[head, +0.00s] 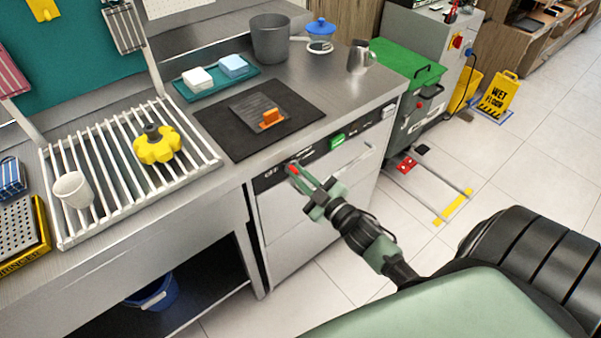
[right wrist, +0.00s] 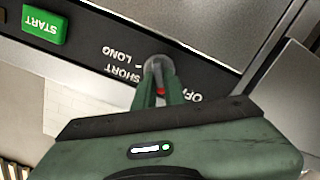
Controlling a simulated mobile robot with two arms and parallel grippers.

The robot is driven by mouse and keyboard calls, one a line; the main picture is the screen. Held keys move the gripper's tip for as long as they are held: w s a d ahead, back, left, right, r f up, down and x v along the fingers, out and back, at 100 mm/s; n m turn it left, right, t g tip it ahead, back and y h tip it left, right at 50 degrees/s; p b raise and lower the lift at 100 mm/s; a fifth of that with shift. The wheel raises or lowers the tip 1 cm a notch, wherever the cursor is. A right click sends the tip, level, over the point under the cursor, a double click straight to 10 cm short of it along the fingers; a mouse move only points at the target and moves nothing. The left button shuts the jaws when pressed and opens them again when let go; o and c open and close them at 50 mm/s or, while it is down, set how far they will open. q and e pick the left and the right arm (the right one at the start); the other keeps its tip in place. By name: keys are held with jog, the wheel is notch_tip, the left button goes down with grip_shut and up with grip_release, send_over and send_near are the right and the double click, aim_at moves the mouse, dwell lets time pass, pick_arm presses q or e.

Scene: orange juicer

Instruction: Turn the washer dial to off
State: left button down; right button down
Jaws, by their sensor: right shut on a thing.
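My right gripper (right wrist: 160,92) is shut on the dial, one finger on each side. A red mark shows between the fingers; I cannot tell exactly which label the dial points to. In the head view my right gripper (head: 294,170) reaches the left end of the strip. My left gripper is not in view.
A green START button (right wrist: 44,26) is on the same strip, apart from my gripper. Above, the counter holds a black mat (head: 225,143), a grey pot (head: 271,40) and a drying rack (head: 65,222).

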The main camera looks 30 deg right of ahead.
jog(key=shift+f+n, duration=0.1)
jog(key=shift+n, duration=1)
jog(key=c, duration=1.5)
grip_release()
jog(key=s, duration=0.7)
jog(key=shift+s+d+b, duration=0.25)
jog(key=shift+s+b, duration=0.15)
